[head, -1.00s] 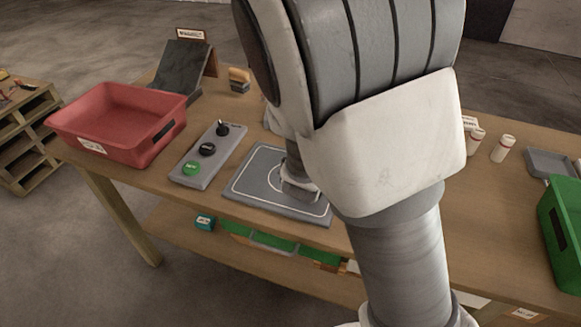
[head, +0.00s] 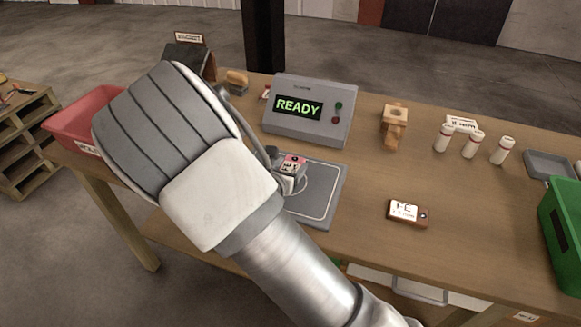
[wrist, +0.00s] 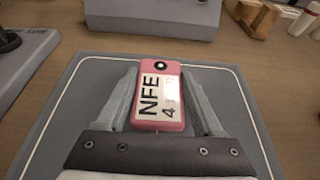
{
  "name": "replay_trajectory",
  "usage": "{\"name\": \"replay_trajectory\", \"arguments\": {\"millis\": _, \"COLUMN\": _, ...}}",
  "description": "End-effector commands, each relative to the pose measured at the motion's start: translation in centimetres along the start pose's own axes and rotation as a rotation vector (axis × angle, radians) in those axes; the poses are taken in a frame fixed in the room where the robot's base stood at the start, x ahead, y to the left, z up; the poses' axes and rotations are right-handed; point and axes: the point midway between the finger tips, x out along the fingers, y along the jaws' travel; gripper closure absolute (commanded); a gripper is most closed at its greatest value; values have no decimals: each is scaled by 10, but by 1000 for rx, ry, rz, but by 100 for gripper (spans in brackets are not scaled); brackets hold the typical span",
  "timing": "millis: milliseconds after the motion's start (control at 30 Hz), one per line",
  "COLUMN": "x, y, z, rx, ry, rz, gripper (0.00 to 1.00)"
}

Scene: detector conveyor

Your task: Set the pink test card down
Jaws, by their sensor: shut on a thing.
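The pink test card (wrist: 158,95) is between the two fingers of my gripper (wrist: 160,100) in the wrist view, its white label reading "NFE" and a "4" facing the camera. In the head view the card (head: 293,163) shows as a small pink and white patch at my gripper (head: 290,178). My gripper is shut on it, over the grey pad (head: 325,190) with a white outline. The pad (wrist: 75,100) also fills most of the wrist view. I cannot tell whether the card touches the pad. My arm hides the pad's left part in the head view.
A grey box (head: 340,125) with a lit "READY" display stands behind the pad. A brown labelled block (head: 407,213) lies to the right. A wooden stand (head: 394,125), white cylinders (head: 471,144) and a green bin (head: 565,235) are farther right. A red bin (head: 75,120) is at left.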

Motion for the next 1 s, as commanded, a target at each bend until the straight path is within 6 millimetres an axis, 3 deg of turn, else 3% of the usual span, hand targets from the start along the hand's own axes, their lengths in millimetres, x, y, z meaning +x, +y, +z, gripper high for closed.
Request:
{"name": "replay_trajectory", "arguments": {"millis": 367, "x": 2, "y": 0, "z": -4, "rx": 1, "ry": -1, "rz": 0, "gripper": 90}}
{"name": "replay_trajectory", "arguments": {"millis": 400, "x": 2, "y": 0, "z": -3, "rx": 1, "ry": 0, "rz": -1, "gripper": 28}}
{"name": "replay_trajectory", "arguments": {"millis": 567, "x": 2, "y": 0, "z": -3, "rx": 1, "ry": -1, "rz": 0, "gripper": 2}}
{"name": "replay_trajectory", "arguments": {"millis": 900, "x": 0, "y": 0, "z": 0, "rx": 0, "ry": -1, "rz": 0, "gripper": 2}}
{"name": "replay_trajectory", "arguments": {"millis": 1000, "x": -8, "y": 1, "z": 1, "rx": 1, "ry": 1, "rz": 3, "gripper": 2}}
